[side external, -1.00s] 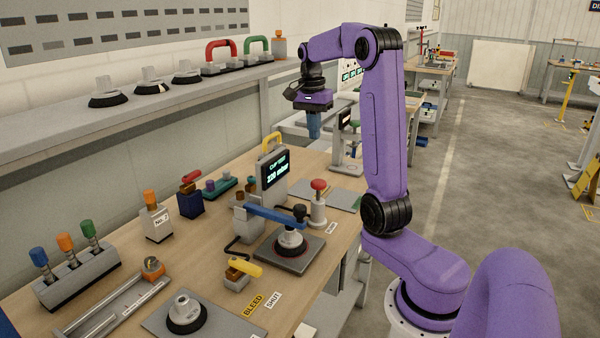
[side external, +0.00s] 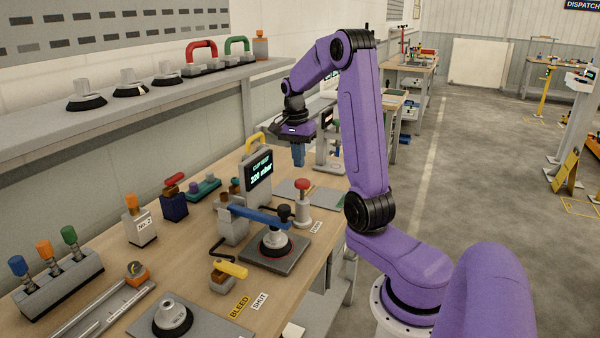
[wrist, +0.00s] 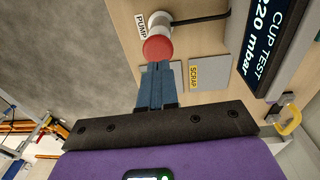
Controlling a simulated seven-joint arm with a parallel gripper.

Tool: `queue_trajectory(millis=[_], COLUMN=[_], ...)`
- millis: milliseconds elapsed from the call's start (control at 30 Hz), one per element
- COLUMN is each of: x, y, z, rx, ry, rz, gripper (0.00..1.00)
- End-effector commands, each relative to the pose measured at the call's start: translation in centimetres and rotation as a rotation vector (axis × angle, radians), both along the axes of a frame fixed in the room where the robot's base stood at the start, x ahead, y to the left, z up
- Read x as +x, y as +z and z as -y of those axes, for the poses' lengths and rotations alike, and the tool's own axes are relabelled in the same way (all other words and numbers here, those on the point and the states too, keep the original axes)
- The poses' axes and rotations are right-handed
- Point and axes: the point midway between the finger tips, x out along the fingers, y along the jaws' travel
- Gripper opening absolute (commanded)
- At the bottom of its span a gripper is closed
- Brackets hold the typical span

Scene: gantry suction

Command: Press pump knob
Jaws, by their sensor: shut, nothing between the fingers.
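The pump knob (side external: 303,184) is a round red cap on a pale upright post standing on the bench. In the wrist view the red knob (wrist: 158,48) is just beyond my fingertips, with a PUMP label beside its post. My gripper (side external: 298,164) has blue fingers pointing down, shut together and empty. In the side view the fingertips are a short way above the knob, with a visible gap. In the wrist view my gripper (wrist: 157,66) ends at the knob's lower edge; contact cannot be told there.
A gauge (side external: 257,175) reading CUP TEST 220 mbar stands behind left of the knob. A blue arm (side external: 258,213) with a black knob reaches over a suction cup (side external: 277,241) in front. A SCRAP plate (wrist: 194,76) lies near the post.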

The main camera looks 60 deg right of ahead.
Motion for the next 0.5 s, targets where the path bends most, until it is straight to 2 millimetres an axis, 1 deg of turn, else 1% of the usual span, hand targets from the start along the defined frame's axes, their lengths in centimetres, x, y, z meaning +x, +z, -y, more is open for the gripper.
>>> queue_trajectory(millis=[33,200,333,500], x=[-0.1,-0.2,-0.3,-0.3], y=[-1.0,-3.2,-4.2,-4.6], z=[0.0,0.2,0.2,0.3], rx=[0.003,0.001,0.001,-0.001], ry=[0.000,0.000,0.000,0.000], rz=[-0.004,-0.003,-0.002,0.000], gripper=[0.00,0.00,0.00,0.00])
